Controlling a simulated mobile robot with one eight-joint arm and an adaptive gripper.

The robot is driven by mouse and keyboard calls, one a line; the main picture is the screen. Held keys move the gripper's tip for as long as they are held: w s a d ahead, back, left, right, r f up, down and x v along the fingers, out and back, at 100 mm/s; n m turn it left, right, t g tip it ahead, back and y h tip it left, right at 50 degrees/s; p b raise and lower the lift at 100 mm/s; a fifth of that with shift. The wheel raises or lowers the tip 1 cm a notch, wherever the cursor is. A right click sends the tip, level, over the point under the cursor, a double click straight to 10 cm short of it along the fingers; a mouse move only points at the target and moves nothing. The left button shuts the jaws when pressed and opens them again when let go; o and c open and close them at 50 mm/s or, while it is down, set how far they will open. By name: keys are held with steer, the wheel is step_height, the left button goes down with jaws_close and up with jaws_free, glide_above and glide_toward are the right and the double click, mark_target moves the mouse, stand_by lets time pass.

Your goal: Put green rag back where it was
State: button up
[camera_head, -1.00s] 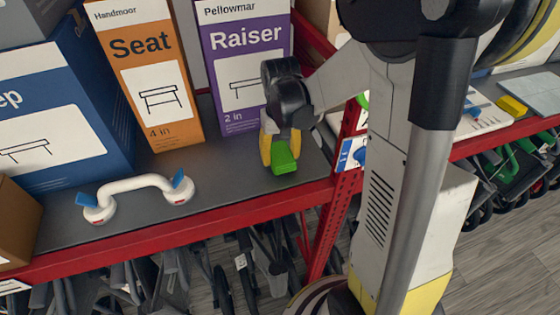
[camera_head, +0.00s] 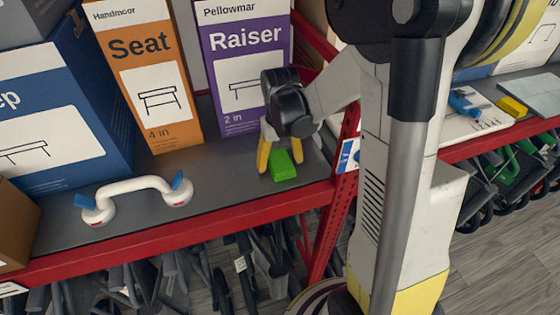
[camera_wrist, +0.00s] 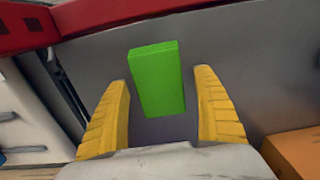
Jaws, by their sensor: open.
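The green rag (camera_head: 284,167) is a small bright green block-like piece lying on the grey shelf (camera_head: 225,185), near its red front edge. It also shows in the wrist view (camera_wrist: 156,78), between and just beyond the fingertips. My gripper (camera_head: 281,163) has yellow fingers spread on either side of the rag. In the wrist view the gripper (camera_wrist: 163,85) is open, with a gap between each finger and the rag. Part of the rag is hidden behind a finger in the head view.
A white suction handle with blue levers (camera_head: 135,192) lies to the left. The orange Seat box (camera_head: 150,80) and purple Raiser box (camera_head: 240,70) stand behind. A red post (camera_head: 328,225) rises close on the right. Shelf between handle and rag is clear.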

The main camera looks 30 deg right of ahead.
mark_target(280, 161)
step_height(280, 161, up, 12)
steer(key=p, duration=0.3)
steer(key=s+a+r+n+t, duration=0.2)
steer(key=s+a+r+t, duration=0.3)
steer(key=s+a+t, duration=0.2)
steer(key=s+a, duration=0.2)
steer(key=s, duration=0.2)
steer(key=shift+a+r, duration=0.25)
steer(key=shift+r, duration=0.15)
